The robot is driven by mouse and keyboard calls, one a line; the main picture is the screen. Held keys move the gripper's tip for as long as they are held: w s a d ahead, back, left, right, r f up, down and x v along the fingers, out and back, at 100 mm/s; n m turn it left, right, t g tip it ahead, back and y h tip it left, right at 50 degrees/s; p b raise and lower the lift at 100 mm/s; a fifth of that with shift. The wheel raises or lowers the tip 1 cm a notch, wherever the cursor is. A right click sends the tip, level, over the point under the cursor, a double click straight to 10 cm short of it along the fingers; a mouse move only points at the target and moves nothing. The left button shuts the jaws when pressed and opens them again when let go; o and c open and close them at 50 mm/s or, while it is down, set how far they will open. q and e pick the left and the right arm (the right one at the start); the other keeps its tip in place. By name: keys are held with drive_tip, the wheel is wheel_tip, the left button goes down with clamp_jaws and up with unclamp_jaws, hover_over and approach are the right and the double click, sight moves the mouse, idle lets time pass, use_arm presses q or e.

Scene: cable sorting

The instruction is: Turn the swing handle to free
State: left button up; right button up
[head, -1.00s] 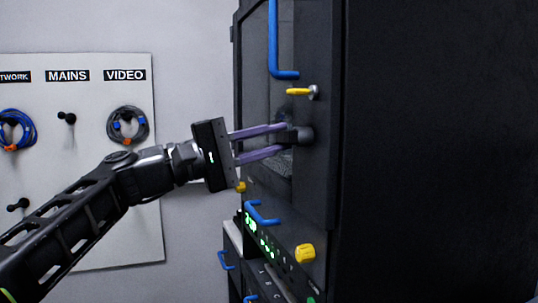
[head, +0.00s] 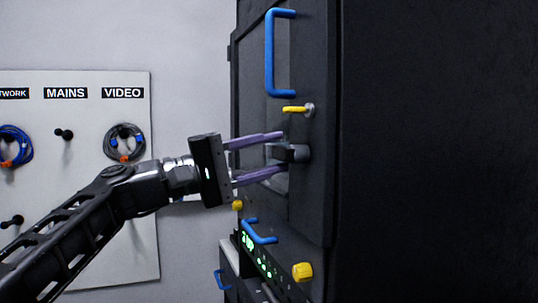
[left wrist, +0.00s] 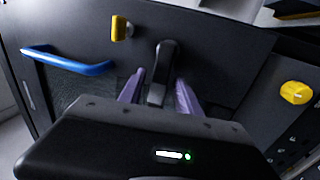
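The black swing handle (head: 292,153) sits on the dark cabinet door, below a yellow lever. In the left wrist view the handle (left wrist: 160,78) stands out from the door between my two purple fingers. My left gripper (head: 268,155) is open, with one finger above and one below the handle in the head view. The wrist view of the gripper (left wrist: 159,92) shows a gap on each side of the handle. Contact at the fingertips cannot be told. My right gripper is not in view.
A blue pull handle (head: 270,55) and the yellow lever (head: 295,109) are on the door above. A yellow knob (head: 302,271) and a lit panel (head: 262,262) are below. A pegboard (head: 85,190) with coiled cables hangs at left.

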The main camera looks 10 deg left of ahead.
use_arm(q)
drive_tip(key=b+v, duration=0.1)
drive_tip(key=v, duration=0.6)
drive_tip(key=shift+s+a, duration=0.25)
drive_tip(key=shift+a, duration=0.1)
idle(0.4)
